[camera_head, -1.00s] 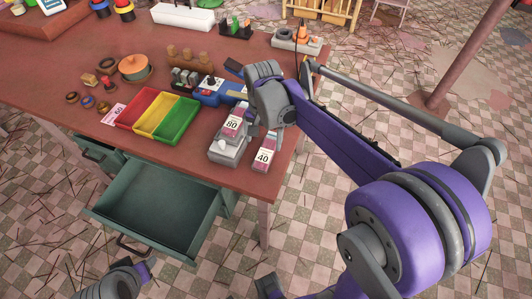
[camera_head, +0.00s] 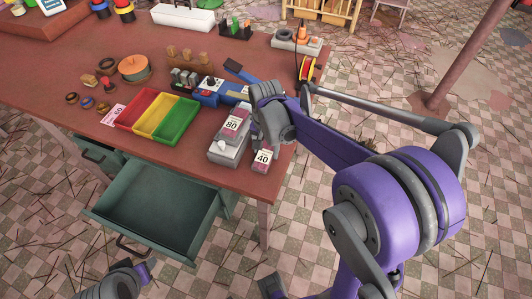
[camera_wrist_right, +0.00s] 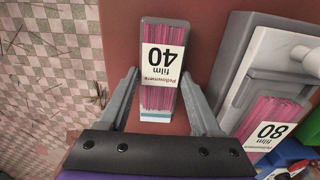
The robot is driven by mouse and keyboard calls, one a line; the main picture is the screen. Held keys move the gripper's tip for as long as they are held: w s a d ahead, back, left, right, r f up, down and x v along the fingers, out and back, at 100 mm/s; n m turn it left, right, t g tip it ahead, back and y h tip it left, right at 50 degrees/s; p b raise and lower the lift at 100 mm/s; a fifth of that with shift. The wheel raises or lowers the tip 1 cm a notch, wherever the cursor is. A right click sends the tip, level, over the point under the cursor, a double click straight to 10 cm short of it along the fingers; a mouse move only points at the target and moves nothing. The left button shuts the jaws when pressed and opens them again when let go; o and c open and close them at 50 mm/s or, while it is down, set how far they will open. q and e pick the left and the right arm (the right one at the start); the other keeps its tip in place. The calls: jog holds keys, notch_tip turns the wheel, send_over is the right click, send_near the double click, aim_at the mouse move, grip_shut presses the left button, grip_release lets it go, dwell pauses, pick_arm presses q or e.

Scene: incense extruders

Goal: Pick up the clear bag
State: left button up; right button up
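Two clear bags of pink sticks lie at the table's right front corner. The bag labelled 40 (camera_head: 262,161) lies on the tabletop; it also shows in the right wrist view (camera_wrist_right: 160,98). The bag labelled 80 (camera_head: 232,125) is on a grey-and-white device (camera_head: 226,152) just left of it. My right gripper (camera_wrist_right: 159,80) is open above the 40 bag, one finger on each side of its near part, with no clear contact. In the head view its hand hides part of that bag. My left gripper (camera_head: 112,286) is low at the bottom left, its fingers not clearly visible.
Left of the device is a red, yellow and green tray (camera_head: 157,116). Blue tools (camera_head: 207,97) lie behind the device. An open, empty green drawer (camera_head: 157,212) sticks out below the table's front edge. The table (camera_head: 70,90) ends just right of the 40 bag.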

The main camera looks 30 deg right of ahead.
jog(key=c, duration=0.7)
jog(key=shift+r, duration=0.15)
